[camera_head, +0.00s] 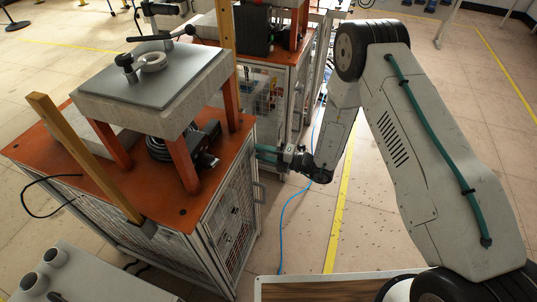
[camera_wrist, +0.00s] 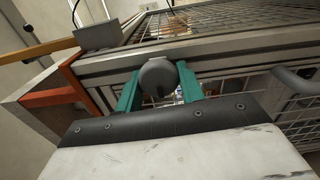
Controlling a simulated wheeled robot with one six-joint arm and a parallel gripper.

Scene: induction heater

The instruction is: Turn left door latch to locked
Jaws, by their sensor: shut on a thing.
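A dark grey rounded latch knob (camera_wrist: 158,76) sits on the metal frame of the cabinet's mesh door in the wrist view. My gripper (camera_wrist: 159,88), with two teal fingers, is shut on the knob, one finger on each side. In the head view my gripper (camera_head: 268,155) reaches the right side of the orange-topped cabinet (camera_head: 215,150), near its upper edge. The knob is hidden there. The mesh door (camera_head: 228,222) looks closed against its frame. I cannot tell the latch's exact turn angle.
A grey bar handle (camera_wrist: 295,80) stands out beside the latch in the wrist view. A second orange-topped cabinet (camera_head: 285,60) stands behind the first. A blue cable (camera_head: 285,215) lies on the floor. A wood-topped surface (camera_head: 325,290) is at the front. Floor at right is open.

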